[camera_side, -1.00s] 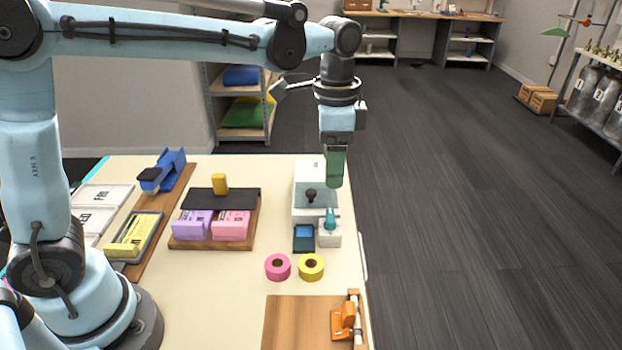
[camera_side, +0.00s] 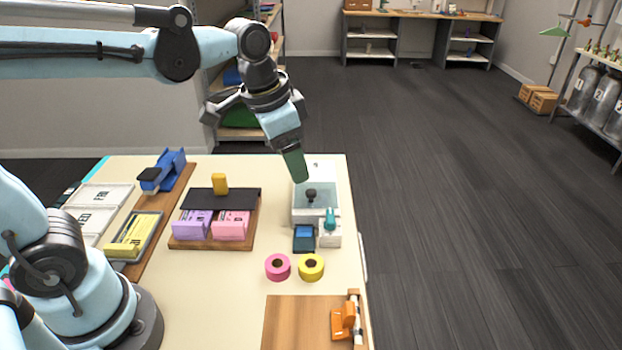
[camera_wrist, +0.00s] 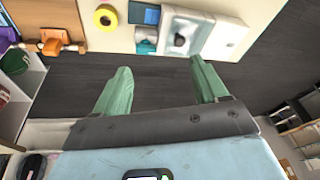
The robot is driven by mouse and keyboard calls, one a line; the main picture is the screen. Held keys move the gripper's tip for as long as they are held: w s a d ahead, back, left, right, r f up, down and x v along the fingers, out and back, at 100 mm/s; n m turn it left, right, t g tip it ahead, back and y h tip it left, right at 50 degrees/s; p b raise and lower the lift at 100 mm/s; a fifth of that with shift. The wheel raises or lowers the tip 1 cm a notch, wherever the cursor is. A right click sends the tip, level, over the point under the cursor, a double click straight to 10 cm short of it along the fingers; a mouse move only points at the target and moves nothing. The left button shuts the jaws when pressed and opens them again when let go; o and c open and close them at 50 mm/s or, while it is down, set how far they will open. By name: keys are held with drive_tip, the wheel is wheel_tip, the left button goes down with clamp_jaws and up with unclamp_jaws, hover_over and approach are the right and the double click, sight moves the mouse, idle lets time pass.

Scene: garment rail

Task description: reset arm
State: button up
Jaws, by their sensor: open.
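My gripper (camera_side: 295,166) hangs tilted above the back right of the table, over the rear end of a white box-like device with a dark knob (camera_side: 312,197). In the wrist view its two green fingers (camera_wrist: 160,88) are spread apart with nothing between them. That view shows dark floor beyond the fingertips and the table edge above them. Whether the fingers touch the white device cannot be told from the side view, but the wrist view shows them apart from it.
The cream table (camera_side: 200,300) holds a pink tape roll (camera_side: 278,276), a yellow tape roll (camera_side: 311,278), purple pads (camera_side: 192,224) and pink pads (camera_side: 231,226), a blue stapler-like tool (camera_side: 163,171) and an orange dispenser (camera_side: 343,321). A shelf stands behind my arm. Open floor lies right.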

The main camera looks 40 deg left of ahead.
drive_tip(key=s+a+f+n+t, duration=0.3)
drive_tip(key=s+a+n, duration=0.1)
drive_tip(key=s, duration=0.2)
drive_tip(key=shift+f+n+t, duration=0.4)
idle(1.2)
